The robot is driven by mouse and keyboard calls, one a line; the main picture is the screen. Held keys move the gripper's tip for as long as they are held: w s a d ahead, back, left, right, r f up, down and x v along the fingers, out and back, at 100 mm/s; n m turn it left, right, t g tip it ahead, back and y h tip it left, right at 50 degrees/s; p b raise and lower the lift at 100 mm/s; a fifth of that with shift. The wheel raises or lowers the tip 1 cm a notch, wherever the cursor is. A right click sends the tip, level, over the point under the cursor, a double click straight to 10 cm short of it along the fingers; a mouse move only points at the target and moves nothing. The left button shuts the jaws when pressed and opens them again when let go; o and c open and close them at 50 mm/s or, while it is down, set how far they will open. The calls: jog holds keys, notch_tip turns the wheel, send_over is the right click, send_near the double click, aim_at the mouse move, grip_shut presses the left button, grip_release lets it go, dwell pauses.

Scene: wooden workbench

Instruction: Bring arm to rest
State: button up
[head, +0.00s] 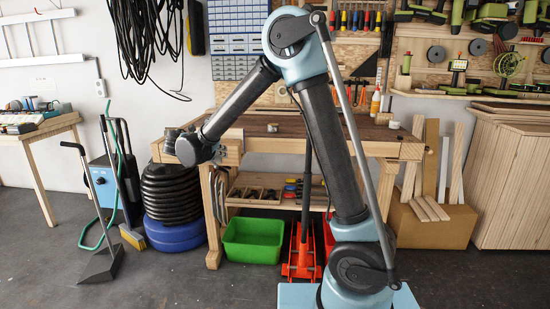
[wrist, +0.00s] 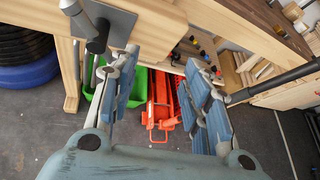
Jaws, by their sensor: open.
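My arm rises in the middle of the head view, bends at a high elbow and slopes down to the left. Its wrist end hangs in front of the left end of the wooden workbench (head: 284,143). My gripper (wrist: 162,60) shows in the wrist view with its two blue-padded fingers spread apart and nothing between them. It points toward the floor and the front of the bench, which also shows in the wrist view (wrist: 235,25). In the head view the fingers are hard to make out at the wrist end.
A green bin (head: 252,240) and a red-orange floor jack (head: 302,250) stand under the bench. Black hoses on a blue drum (head: 175,236) stand left of it. A dustpan (head: 102,264) and broom are farther left. A cardboard box (head: 432,222) with planks stands right. Front-left floor is clear.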

jog(key=s+d+r+m+g, duration=0.1)
jog(key=s+d+m+g, duration=0.15)
jog(key=d+m, duration=0.75)
jog(key=s+d+r+m+g, duration=0.1)
jog(key=d+m+g, duration=0.15)
jog(key=d, duration=1.55)
jog(key=s+d+f+m+g, duration=0.3)
jog(key=s+d+m, duration=0.5)
jog(key=s+d, duration=0.4)
jog(key=s+d+f+m+g+y, duration=0.1)
jog(key=s+d+f+m+y, duration=0.1)
jog(key=s+f+m, duration=0.3)
jog(key=s+d+f+m+y, duration=0.2)
jog(key=s+d+f+m, duration=0.2)
jog(key=s+m, duration=0.5)
jog(key=s+f, duration=0.1)
jog(key=s, duration=0.3)
jog(key=shift+d+g, duration=0.2)
jog(key=shift+g, duration=0.2)
jog(key=shift+m, duration=0.25)
